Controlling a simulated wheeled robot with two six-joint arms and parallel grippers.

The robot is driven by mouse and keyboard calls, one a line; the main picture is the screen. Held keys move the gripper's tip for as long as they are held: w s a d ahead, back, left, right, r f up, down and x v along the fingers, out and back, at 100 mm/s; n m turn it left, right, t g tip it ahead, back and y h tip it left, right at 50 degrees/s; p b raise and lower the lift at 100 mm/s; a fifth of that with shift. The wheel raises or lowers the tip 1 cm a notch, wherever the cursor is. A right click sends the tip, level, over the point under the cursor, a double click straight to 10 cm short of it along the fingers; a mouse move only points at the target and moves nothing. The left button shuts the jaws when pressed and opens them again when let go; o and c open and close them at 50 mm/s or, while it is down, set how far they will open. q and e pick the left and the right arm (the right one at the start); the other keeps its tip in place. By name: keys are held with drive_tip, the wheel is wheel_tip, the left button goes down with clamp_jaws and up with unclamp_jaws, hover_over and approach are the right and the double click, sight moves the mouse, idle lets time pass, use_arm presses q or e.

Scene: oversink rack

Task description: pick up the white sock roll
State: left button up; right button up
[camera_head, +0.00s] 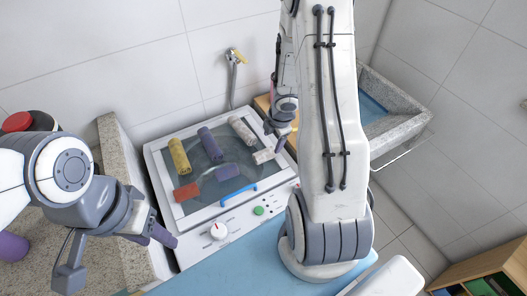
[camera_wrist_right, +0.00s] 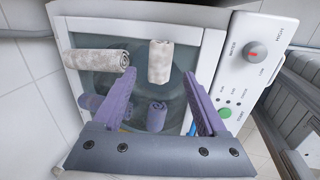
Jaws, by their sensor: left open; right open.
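Two pale rolls lie on the glass top of a white washing machine (camera_head: 214,222). The shorter white sock roll (camera_head: 265,155) is near the right edge; the longer pale roll (camera_head: 241,130) lies behind it. In the right wrist view the short white roll (camera_wrist_right: 160,62) appears between and beyond the fingertips, with the longer one (camera_wrist_right: 95,60) to its left. My right gripper (camera_head: 282,138) is open and empty, just above the right side of the top. My left gripper (camera_head: 165,238) is open, off the machine's front left corner, away from the rolls.
Yellow (camera_head: 179,156), dark blue (camera_head: 211,144), purple (camera_head: 228,171) and red (camera_head: 187,191) rolls share the top. A blue handle (camera_head: 238,194) crosses its front edge. A tap (camera_head: 234,62) is on the wall behind. A stone sink (camera_head: 400,125) stands right.

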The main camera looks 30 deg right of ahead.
sight(268, 151)
drive_tip(key=b+x, duration=0.6)
drive_tip(key=x, duration=0.4)
drive_tip(key=shift+w, duration=0.1)
drive_tip(key=shift+r, duration=0.15)
drive_tip(key=c, duration=1)
